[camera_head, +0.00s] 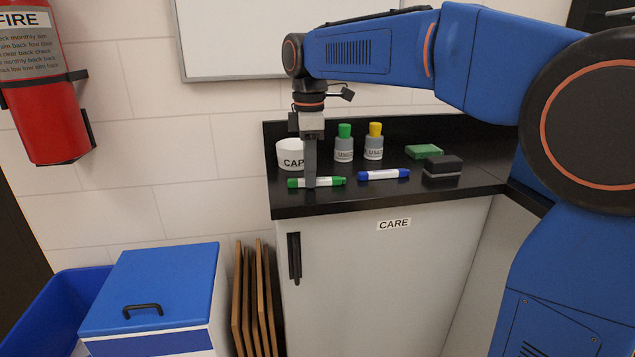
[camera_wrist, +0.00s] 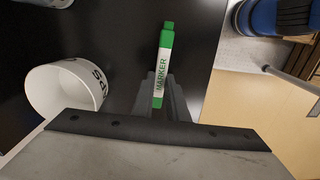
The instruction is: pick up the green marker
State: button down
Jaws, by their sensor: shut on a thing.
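The green marker (camera_head: 329,182) lies on the black counter near its front left edge, white in the body with green ends. In the wrist view the green marker (camera_wrist: 165,62) runs between my fingers, its label reading MARKER and its capped end pointing away. In the wrist view my gripper (camera_wrist: 161,84) has a finger on each side of the barrel. In the head view the fingers hide part of the marker, which appears at counter height; I cannot tell whether it touches the counter.
A white CAPS cup (camera_head: 288,155) stands close behind my gripper. A blue marker (camera_head: 384,174), a green-capped bottle (camera_head: 344,147), a yellow-capped bottle (camera_head: 374,145), a green sponge (camera_head: 424,151) and a black block (camera_head: 443,167) are to the right.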

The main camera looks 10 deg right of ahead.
notch_tip(320, 180, up, 10)
dwell(0.6)
jog(key=shift+a, duration=0.1)
dwell(0.4)
